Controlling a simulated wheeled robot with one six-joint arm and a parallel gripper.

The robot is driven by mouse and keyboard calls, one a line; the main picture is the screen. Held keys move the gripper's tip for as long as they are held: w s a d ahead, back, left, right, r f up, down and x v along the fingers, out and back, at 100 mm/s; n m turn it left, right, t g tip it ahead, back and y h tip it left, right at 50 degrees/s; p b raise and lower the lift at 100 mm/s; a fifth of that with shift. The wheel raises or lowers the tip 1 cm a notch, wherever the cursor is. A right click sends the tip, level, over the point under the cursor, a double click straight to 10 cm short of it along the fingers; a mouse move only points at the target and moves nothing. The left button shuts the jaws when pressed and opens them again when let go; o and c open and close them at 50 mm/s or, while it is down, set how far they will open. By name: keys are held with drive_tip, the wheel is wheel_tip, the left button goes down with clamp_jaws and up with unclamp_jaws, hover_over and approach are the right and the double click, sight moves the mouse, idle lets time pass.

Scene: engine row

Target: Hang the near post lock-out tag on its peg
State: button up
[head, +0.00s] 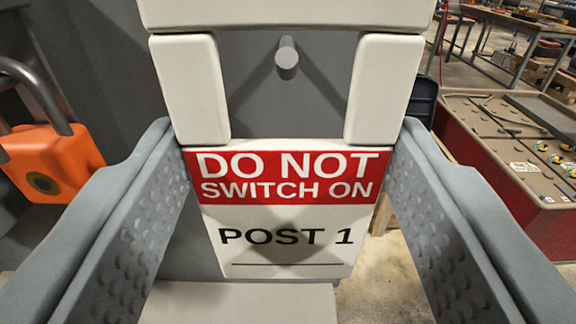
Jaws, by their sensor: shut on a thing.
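The lock-out tag (288,220) is white with a red band reading "DO NOT SWITCH ON" and "POST 1" below it. Its upper part is a white frame around an open window. My gripper (287,140) is shut on the tag, one grey finger at each side of it, and holds it upright. A grey peg (287,55) shows through the window, near its top and close to the middle. Its round end faces me. A dark grey surface lies behind it. I cannot tell whether the peg tip reaches into the window or stays behind it.
An orange padlock (50,162) with a grey shackle hangs at the left, close to my left finger. A red-sided bench (480,165) with a tan top stands at the right. Tables with tools (515,22) stand farther back. A pale ledge (235,302) lies below the tag.

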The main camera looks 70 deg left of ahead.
drive_tip(key=shift+x, duration=1.85)
drive_tip(key=shift+w+a+f, duration=0.2)
drive_tip(key=shift+a+f, duration=0.4)
drive_tip(key=shift+f, duration=0.15)
drive_tip(key=o, duration=1)
drive_tip(key=shift+o, duration=0.2)
